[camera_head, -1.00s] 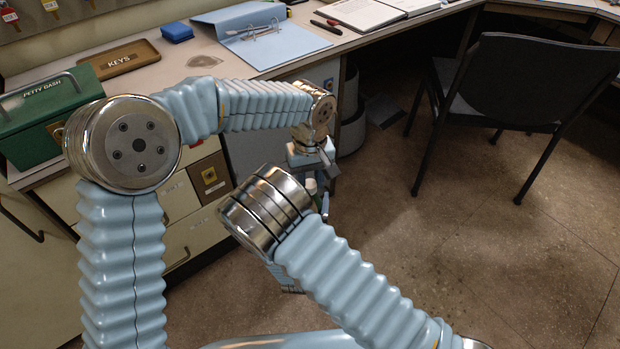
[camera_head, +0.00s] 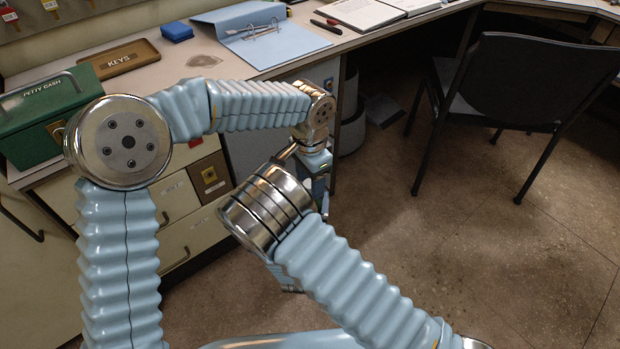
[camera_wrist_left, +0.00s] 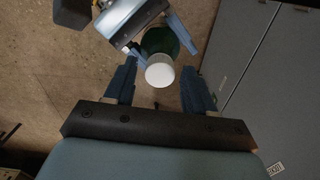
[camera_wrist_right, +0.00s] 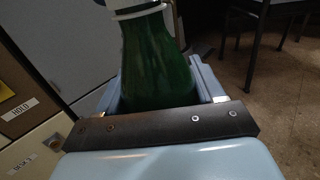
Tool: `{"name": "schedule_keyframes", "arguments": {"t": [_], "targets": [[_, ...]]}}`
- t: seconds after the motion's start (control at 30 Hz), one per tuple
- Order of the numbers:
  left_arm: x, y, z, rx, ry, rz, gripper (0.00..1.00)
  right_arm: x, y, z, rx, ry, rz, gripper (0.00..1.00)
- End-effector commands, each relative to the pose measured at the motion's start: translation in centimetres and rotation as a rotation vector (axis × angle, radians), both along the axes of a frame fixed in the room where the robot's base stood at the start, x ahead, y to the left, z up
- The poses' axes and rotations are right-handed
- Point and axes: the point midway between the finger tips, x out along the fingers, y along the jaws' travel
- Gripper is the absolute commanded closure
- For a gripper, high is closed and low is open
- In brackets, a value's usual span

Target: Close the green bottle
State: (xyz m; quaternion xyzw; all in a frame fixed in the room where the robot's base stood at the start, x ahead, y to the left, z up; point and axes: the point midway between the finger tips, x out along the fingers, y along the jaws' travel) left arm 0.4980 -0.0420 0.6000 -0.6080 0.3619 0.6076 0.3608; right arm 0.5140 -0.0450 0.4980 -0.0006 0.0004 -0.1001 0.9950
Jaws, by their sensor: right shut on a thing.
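The green bottle (camera_wrist_right: 157,62) stands close in front of the right wrist camera, its body between the fingers of my right gripper (camera_wrist_right: 160,88), which is shut on it. A white cap (camera_wrist_left: 160,75) is at the bottle's mouth; its lower edge also shows at the top of the right wrist view (camera_wrist_right: 135,10). In the left wrist view the green bottle (camera_wrist_left: 160,42) is behind the cap. My left gripper (camera_wrist_left: 158,75) is open, one finger each side of the cap, with gaps visible. In the head view my left gripper (camera_head: 319,188) hangs low, and my right arm mostly hides the bottle.
The desk carries a green petty cash box (camera_head: 45,115), a brown keys tray (camera_head: 118,60), a blue binder (camera_head: 262,45) and a blue box (camera_head: 177,33). Drawers (camera_head: 180,215) are below. A black chair (camera_head: 520,85) stands on the right; floor between is clear.

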Motion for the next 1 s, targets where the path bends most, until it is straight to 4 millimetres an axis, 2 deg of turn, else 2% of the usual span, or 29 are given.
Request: {"name": "schedule_keyframes", "arguments": {"t": [0.3, 0.6, 0.7, 0.93, 1.0], "targets": [[0.0, 0.0, 0.3, 0.0, -0.001, 0.002, 0.42, 0.0, 0.0, 0.0, 0.0, -0.001, 0.0, 1.0], [0.0, 0.0, 3.9, -0.001, -0.002, 0.003, 0.42, 0.0, 0.0, 0.0, 0.0, -0.001, 0.0, 1.0], [0.0, 0.0, 4.5, -0.001, 0.0, 0.002, 0.42, 0.0, 0.0, 0.0, 0.0, -0.001, 0.0, 1.0], [0.0, 0.0, 4.5, 0.0, 0.0, 0.002, 0.42, 0.0, 0.0, 0.0, 0.0, -0.001, 0.0, 1.0], [0.0, 0.0, 4.6, 0.0, 0.0, 0.007, 0.46, 0.0, 0.0, 0.0, 0.0, -0.001, 0.0, 1.0]]}}
